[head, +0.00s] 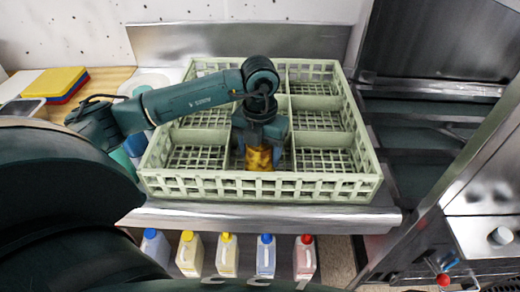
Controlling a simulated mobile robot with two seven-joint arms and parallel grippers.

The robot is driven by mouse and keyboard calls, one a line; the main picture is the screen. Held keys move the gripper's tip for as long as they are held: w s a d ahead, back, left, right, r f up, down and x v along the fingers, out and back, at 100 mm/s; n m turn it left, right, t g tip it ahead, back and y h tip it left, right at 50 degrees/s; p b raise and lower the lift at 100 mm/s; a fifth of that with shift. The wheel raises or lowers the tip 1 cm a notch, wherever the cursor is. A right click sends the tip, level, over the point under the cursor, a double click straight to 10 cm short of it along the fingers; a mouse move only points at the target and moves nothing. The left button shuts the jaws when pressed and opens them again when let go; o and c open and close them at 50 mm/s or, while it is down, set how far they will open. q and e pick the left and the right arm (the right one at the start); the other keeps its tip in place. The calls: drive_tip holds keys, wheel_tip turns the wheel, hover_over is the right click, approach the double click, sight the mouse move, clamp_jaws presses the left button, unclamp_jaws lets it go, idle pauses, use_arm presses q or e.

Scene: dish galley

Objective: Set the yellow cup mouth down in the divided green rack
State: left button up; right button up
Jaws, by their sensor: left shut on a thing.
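The divided green rack (372,188) stands on the steel counter, its compartments open at the top. My left gripper (259,146) points down into the front middle compartment. It is shut on the yellow cup (259,160), which shows as a golden-brown patterned shape below the jaws. The cup is inside or just above that compartment, near the front wall. I cannot tell whether it touches the rack floor. Its upper part is hidden by the gripper, and which way its mouth faces is not clear. The other visible compartments look empty. My right gripper is not in view.
Coloured boards or cloths (58,83) lie at the left on a wooden surface, near white round plates (146,82). Several jugs (228,256) stand below the counter's front edge. A steel machine frame (450,190) rises close on the right.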

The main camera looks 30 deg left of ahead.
use_arm(q)
drive_tip(key=o, duration=1)
drive_tip(key=shift+f, duration=0.1)
wheel_tip(320, 180, up, 12)
drive_tip(key=shift+r, duration=0.15)
drive_tip(key=shift+s, duration=0.15)
